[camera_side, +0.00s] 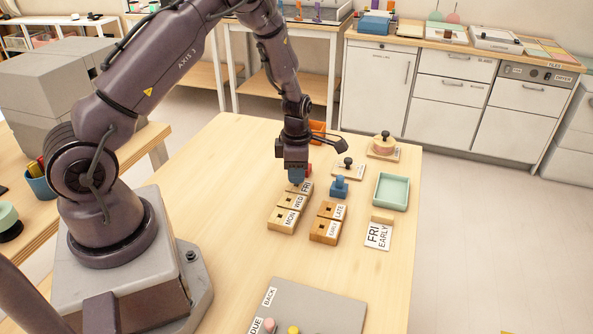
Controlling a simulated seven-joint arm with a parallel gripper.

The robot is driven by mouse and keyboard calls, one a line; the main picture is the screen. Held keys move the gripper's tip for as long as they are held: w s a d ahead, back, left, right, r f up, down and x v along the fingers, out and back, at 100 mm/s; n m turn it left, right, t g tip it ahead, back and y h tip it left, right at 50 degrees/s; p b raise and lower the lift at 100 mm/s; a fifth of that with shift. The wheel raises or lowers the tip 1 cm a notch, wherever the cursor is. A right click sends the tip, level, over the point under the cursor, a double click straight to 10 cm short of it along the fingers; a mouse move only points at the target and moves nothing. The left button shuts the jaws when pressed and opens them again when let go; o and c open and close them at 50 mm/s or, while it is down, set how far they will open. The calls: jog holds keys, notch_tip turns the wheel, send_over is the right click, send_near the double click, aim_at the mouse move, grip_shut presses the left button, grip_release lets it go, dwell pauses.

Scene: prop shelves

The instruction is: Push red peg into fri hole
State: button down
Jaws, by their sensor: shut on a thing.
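My gripper (296,172) points down over the far end of the light wood block (281,220), by its FRI label (306,187). The MON and WED holes in the block look empty.
A darker block (326,232) labelled EARLY and LATE stands to the right. Near it are a blue knobbed piece (339,187), a green tray (391,174) and a FRI EARLY card (378,235). A grey board (312,305) lies in front. An orange bin (317,128) is behind my gripper.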

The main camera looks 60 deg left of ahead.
jog(key=shift+f, duration=0.75)
dwell(0.8)
jog(key=c, duration=0.9)
grip_release()
jog(key=shift+c, duration=0.2)
jog(key=shift+r, duration=0.1)
jog(key=shift+r, duration=2.9)
